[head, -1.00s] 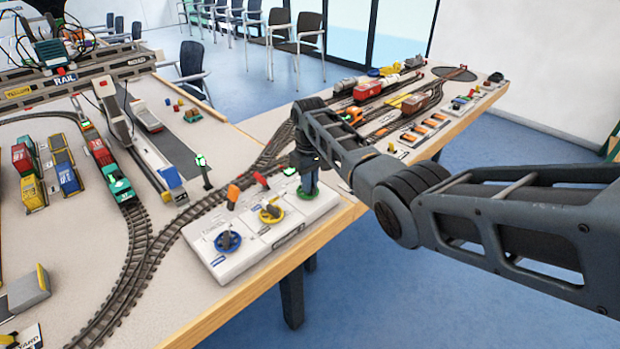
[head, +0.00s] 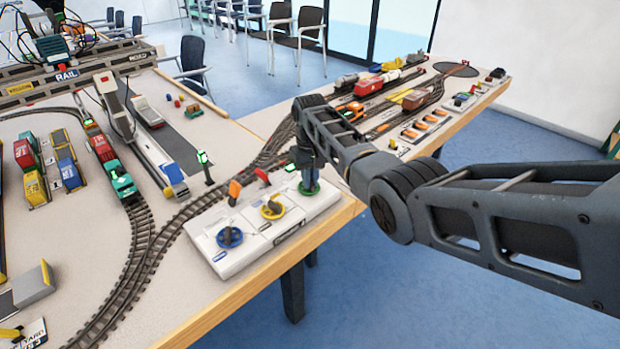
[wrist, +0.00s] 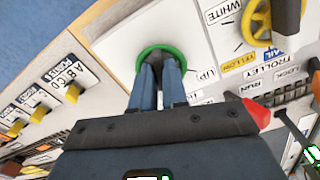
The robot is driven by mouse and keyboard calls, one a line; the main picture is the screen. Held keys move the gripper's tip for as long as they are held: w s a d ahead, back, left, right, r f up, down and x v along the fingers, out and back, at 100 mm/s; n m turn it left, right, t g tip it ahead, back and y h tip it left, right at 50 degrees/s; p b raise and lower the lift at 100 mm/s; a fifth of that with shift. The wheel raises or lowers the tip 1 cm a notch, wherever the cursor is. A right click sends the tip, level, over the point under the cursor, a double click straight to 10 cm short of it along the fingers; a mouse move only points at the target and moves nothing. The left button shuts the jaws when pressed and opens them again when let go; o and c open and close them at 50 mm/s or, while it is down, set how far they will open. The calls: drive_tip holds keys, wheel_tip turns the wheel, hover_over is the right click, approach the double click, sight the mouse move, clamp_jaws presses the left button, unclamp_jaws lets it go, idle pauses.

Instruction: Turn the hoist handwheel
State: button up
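The green handwheel (head: 311,192), taken as the hoist one, is at the right end of the white control panel (head: 262,243). In the wrist view, the green ring (wrist: 182,58) has an "UP" label beside it. My gripper (head: 308,178) points down into this ring. Its two fingers (wrist: 160,65) are close together inside the ring in the wrist view. The wheel's hub is hidden behind them, so I cannot tell whether they hold it.
A yellow handwheel (head: 272,210) and a blue one (head: 229,238) sit to the left on the panel. An orange lever (head: 234,190) and a red lever (head: 262,176) stand behind them. The gantry crane (head: 75,78), toy trains and curved track occupy the table.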

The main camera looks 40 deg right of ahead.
drive_tip(key=o, duration=0.4)
drive_tip(key=shift+r, duration=0.1)
drive_tip(key=shift+r, duration=3.85)
